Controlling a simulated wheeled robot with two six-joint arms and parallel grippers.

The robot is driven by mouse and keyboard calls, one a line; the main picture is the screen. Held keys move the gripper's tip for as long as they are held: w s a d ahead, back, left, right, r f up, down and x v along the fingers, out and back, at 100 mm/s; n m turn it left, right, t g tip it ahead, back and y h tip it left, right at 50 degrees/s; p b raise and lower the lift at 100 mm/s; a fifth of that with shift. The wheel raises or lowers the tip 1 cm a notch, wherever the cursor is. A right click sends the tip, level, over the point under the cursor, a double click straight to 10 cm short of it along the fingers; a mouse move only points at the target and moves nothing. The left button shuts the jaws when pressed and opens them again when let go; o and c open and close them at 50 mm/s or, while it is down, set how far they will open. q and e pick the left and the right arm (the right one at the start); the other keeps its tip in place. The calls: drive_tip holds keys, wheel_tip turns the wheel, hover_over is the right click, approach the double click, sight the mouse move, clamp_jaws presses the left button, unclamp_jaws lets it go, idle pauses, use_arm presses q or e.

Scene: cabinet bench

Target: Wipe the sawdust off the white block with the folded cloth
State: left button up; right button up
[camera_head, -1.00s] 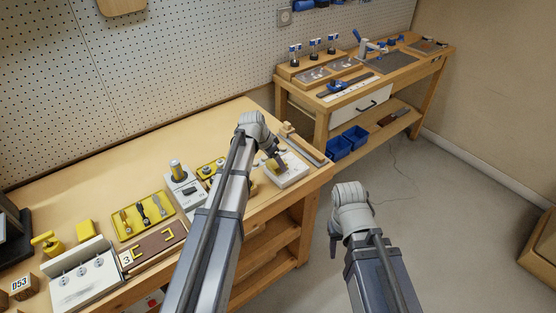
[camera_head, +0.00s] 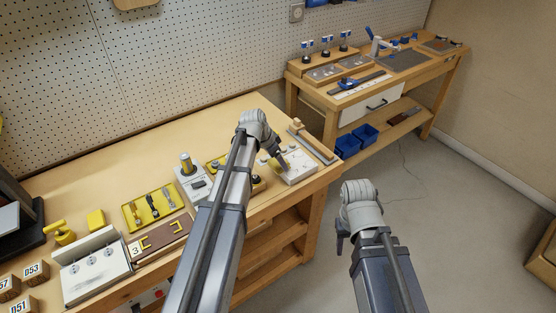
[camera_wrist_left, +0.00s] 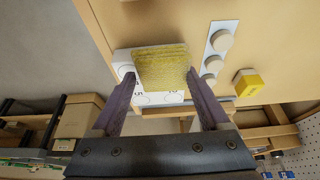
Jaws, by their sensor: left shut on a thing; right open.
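The white block (camera_head: 299,170) lies near the right front corner of the long bench. My left gripper (camera_head: 284,164) points down over its left part. In the left wrist view the gripper (camera_wrist_left: 160,80) is shut on the folded cloth (camera_wrist_left: 162,68), a yellow ribbed pad between its fingers. The white block (camera_wrist_left: 124,60) shows behind the cloth, with round outlines on its face; the cloth hides its middle. I cannot tell whether cloth and block touch, and sawdust is too small to make out. My right gripper (camera_head: 341,243) hangs open and empty over the floor, right of the bench.
Left of the block stand a grey-white box with a knob (camera_head: 192,186), a yellow tool tray (camera_head: 134,216), a brown board (camera_head: 158,240) and a white panel with dials (camera_head: 92,268). A second bench (camera_head: 365,95) stands beyond.

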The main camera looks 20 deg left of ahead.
use_arm(q)
drive_tip(key=shift+r+p, duration=2.35)
drive_tip(key=shift+r, duration=0.35)
wheel_tip(320, 180, up, 3)
drive_tip(key=p, duration=0.3)
